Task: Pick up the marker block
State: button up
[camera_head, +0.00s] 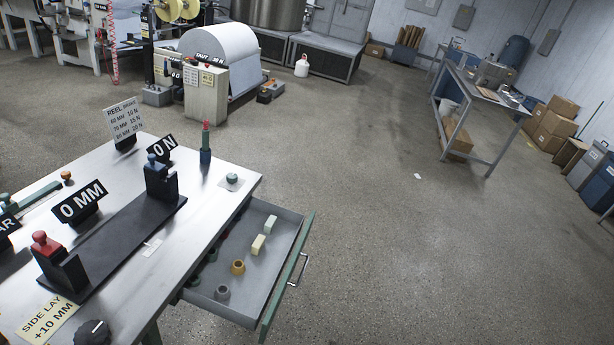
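I cannot tell for certain which thing is the marker block. An open drawer (294,285) under the steel table holds two small pale blocks, a cream one (258,244) and a whiter one (270,223) behind it. On the table, a dark block with a red knob (45,243) and a dark block with a blue knob (154,165) stand at the two ends of a black plate (112,240). My gripper does not show in this view.
The drawer also holds a yellow ring (238,267) and a grey ring (222,292). The steel table (120,305) carries signs reading 0 MM (83,203) and 0 N (162,149). Open floor (400,240) lies to the right, before a far workbench (478,98).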

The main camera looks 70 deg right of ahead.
aim_at(259, 243)
jog(key=z, duration=1.45)
jog(key=i, duration=1.05)
